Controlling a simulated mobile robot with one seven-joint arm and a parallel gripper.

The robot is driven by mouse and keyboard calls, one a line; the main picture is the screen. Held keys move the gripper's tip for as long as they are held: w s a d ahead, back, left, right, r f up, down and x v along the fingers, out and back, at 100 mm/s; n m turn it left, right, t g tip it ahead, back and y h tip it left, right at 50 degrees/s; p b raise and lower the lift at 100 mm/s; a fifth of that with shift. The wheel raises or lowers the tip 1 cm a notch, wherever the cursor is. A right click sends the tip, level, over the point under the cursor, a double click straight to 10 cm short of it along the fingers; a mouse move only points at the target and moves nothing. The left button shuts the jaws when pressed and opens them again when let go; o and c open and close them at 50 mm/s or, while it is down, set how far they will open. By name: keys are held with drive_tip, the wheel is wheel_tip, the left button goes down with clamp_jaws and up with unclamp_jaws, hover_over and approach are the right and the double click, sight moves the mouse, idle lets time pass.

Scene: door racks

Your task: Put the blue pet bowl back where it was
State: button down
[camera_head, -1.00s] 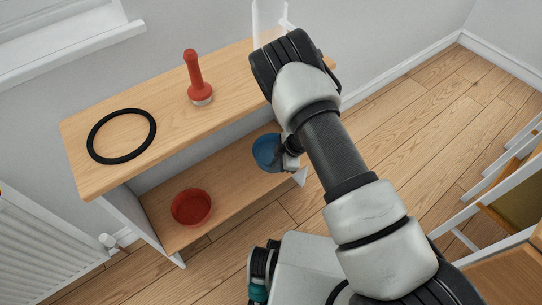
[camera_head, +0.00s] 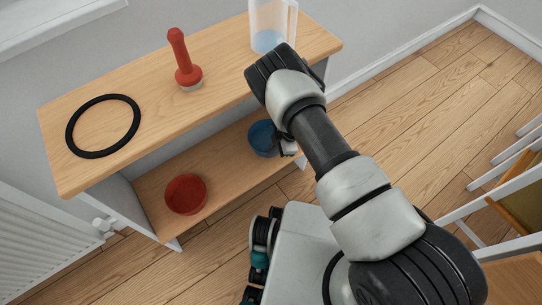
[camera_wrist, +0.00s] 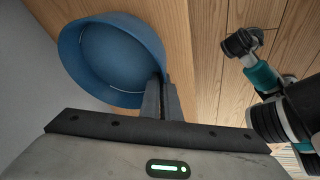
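The blue pet bowl (camera_head: 261,139) is at the right end of the lower shelf (camera_head: 225,170) of a wooden rack. In the wrist view the bowl (camera_wrist: 112,55) shows its round inside, which looks empty. My gripper (camera_head: 288,146) is at the bowl's right side, partly hidden under my arm. In the wrist view its two fingers (camera_wrist: 161,98) are close together on the bowl's rim. I cannot tell whether the bowl rests fully on the shelf or is slightly above it.
A red bowl (camera_head: 186,194) sits on the lower shelf's left part. The top board (camera_head: 150,110) holds a black ring (camera_head: 103,126), a red plunger-like object (camera_head: 180,60) and a clear pitcher (camera_head: 273,28). A radiator (camera_head: 40,240) is at left, a chair (camera_head: 510,200) at right.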

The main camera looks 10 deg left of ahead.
drive_tip(key=shift+f+b, duration=0.5)
drive_tip(key=shift+f, duration=1.2)
drive_tip(key=shift+f, duration=0.15)
drive_tip(key=shift+f+b, duration=0.15)
drive_tip(key=shift+b, duration=0.15)
drive_tip(key=c, duration=2)
unclamp_jaws()
drive_tip(key=shift+r, duration=0.2)
drive_tip(key=shift+r+p, duration=0.25)
drive_tip(key=shift+p, duration=0.2)
drive_tip(key=p+v, duration=0.3)
drive_tip(key=v, duration=0.8)
drive_tip(key=shift+d+r, duration=0.2)
drive_tip(key=shift+r, duration=0.1)
